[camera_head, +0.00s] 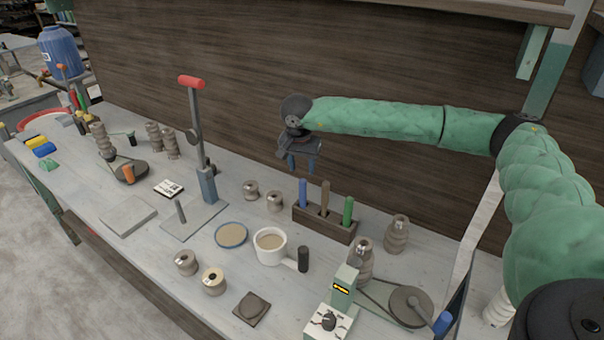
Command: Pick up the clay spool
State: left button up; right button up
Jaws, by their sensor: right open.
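Several brown-grey clay spool shapes stand on the bench, and I cannot tell which one the task means. Two short ones, a left one (251,190) and a right one (274,202), stand left of the tool rack. Two more short ones, a left one (185,263) and a right one (214,281), stand near the front edge. Taller ribbed ones stand at the right (397,234) and back left (154,137). My right gripper (302,165) is open and empty, pointing down above the bench, behind the rack and apart from all spools. My left gripper is out of view.
A dark rack (324,222) holds blue, brown and green handled tools. A belt-driven wheel (410,306) sits front right. A brown wall closes the back.

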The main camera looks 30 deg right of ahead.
aim_at(213, 278)
jog(key=k+j, duration=0.5)
jog(key=k, duration=0.2)
jog(key=k+j, duration=0.45)
jog(key=k, duration=0.2)
